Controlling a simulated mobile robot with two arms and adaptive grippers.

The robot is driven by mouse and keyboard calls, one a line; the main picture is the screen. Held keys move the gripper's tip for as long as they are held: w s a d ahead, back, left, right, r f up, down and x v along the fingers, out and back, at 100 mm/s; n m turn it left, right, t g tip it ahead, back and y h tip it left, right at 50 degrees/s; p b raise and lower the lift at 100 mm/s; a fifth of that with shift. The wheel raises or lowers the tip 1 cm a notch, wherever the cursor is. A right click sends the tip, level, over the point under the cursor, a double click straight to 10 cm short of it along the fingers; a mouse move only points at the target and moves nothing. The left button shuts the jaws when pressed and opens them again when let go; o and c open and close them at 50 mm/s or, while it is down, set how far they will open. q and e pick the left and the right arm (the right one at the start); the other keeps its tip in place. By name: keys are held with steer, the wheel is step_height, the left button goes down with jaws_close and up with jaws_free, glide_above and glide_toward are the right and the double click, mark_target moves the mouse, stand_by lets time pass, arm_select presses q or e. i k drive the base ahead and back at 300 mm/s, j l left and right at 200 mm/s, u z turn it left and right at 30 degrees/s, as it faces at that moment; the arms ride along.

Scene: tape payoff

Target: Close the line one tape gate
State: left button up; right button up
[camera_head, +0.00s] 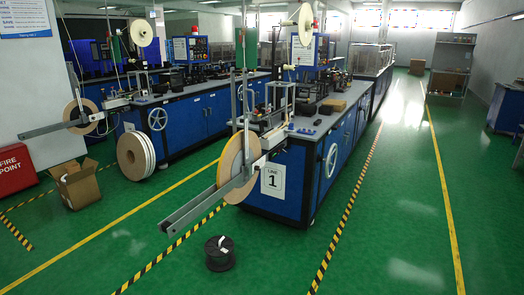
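The line one machine (312,165) is a long blue cabinet with a grey top, marked by a white "LINE 1" sign (272,181) on its near end. A large tan tape reel (231,172) hangs upright at that end. A long grey metal arm (208,205) runs past the reel and juts out to the lower left over the floor. A thin grey upright post (234,104) rises beside the reel. I cannot tell which part is the tape gate, or whether it is open. Neither of my grippers is in view.
A black spool (220,253) lies on the green floor before the machine. An open cardboard box (75,185) and a white-edged reel (136,156) stand left, near a second blue machine (190,122). The right aisle (400,200) is clear.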

mark_target(261, 129)
steer(key=i, duration=1.2)
